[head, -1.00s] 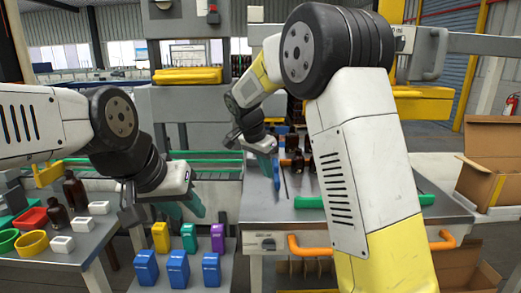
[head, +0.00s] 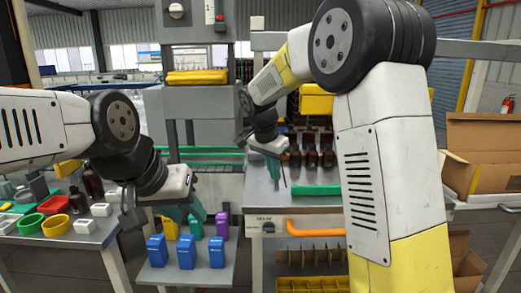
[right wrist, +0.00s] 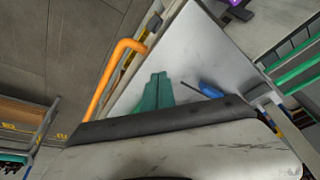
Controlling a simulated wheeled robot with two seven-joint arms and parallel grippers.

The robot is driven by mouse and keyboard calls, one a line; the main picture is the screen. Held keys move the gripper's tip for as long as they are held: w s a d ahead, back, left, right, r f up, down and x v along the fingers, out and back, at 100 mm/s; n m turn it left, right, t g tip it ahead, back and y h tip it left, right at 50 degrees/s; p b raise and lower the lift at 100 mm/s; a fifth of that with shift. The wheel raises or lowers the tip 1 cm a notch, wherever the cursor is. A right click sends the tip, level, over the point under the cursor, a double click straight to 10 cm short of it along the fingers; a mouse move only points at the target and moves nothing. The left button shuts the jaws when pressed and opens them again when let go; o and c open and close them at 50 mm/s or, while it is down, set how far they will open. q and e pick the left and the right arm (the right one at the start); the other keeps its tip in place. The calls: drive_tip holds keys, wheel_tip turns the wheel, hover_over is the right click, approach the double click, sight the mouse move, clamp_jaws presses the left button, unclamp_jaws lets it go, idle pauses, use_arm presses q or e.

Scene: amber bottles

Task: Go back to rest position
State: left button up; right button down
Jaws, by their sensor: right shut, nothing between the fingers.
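My left gripper (head: 186,209) hangs over the small boxes on the low stand. Its teal fingers look apart, with nothing seen between them. My right gripper (head: 274,168) is over the left part of the grey worktable (head: 262,200). In the right wrist view its teal fingers (right wrist: 156,93) are together and empty, above the pale tabletop. Several amber bottles (head: 311,156) stand in a group on the worktable, to the right of the right gripper and apart from it.
Blue boxes (head: 187,252) and a purple box (head: 221,223) stand under my left gripper. Coloured bowls (head: 55,205) and dark bottles (head: 93,183) are on the left table. A blue-handled tool (right wrist: 210,89) lies near the right fingers. Open cartons (head: 486,150) stand at the right.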

drive_tip(key=s+d+r+n+y, duration=0.4)
drive_tip(key=s+d, duration=0.4)
drive_tip(key=s, duration=0.4)
drive_tip(key=s+d+n+t, duration=0.2)
drive_tip(key=s+n, duration=0.3)
drive_tip(key=s, duration=1)
drive_tip(key=shift+r+t+y, duration=0.2)
drive_tip(key=shift+t+y, duration=0.1)
drive_tip(key=shift+t, duration=0.3)
drive_tip(key=shift+w, duration=0.1)
